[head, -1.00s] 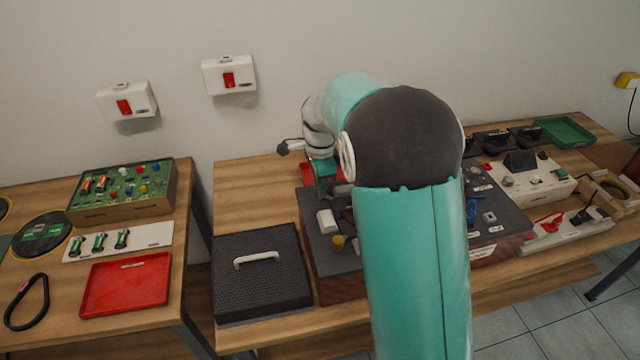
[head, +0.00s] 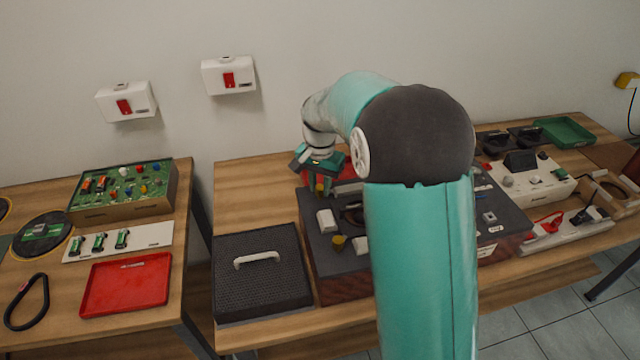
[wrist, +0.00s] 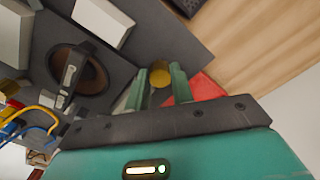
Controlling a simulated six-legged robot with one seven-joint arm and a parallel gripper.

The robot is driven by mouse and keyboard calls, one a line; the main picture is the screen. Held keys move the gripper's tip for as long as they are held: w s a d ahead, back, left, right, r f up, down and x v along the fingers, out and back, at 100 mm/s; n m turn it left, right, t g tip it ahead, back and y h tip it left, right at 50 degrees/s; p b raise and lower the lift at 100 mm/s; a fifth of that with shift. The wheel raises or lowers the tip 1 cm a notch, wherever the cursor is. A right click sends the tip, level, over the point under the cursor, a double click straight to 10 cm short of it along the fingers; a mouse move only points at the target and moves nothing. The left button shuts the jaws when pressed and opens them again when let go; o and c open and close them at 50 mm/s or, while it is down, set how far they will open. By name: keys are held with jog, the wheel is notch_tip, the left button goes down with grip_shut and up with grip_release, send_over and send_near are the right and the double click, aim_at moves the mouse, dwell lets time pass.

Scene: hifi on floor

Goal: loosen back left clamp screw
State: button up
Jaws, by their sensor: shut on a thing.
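The back left clamp screw is a yellow knob (wrist: 160,74) on the dark grey panel (wrist: 185,40), and it sits between my fingertips in the wrist view. My gripper (wrist: 158,82) is shut on it with a teal finger on each side. In the head view my gripper (head: 321,186) reaches down at the panel's back left corner, and its wrist hides most of that screw. Another yellow screw (head: 338,243) stands at the panel's front left. A white block (head: 326,220) lies between the two screws; one white block also shows in the wrist view (wrist: 103,20).
A round brown recess with a grey lever (wrist: 72,72) and coloured wires (wrist: 28,122) are near my fingers. A red object (head: 345,174) lies behind the panel. A black perforated box (head: 262,280) stands left of it. Bare wood (head: 245,190) is free at the back left.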

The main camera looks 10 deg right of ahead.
aim_at(320, 187)
jog(key=n, duration=0.5)
jog(key=shift+n, duration=0.3)
jog(key=n, duration=0.5)
jog(key=shift+n, duration=0.4)
jog(key=o, duration=1)
notch_tip(320, 187, up, 14)
jog(key=shift+f, duration=0.1)
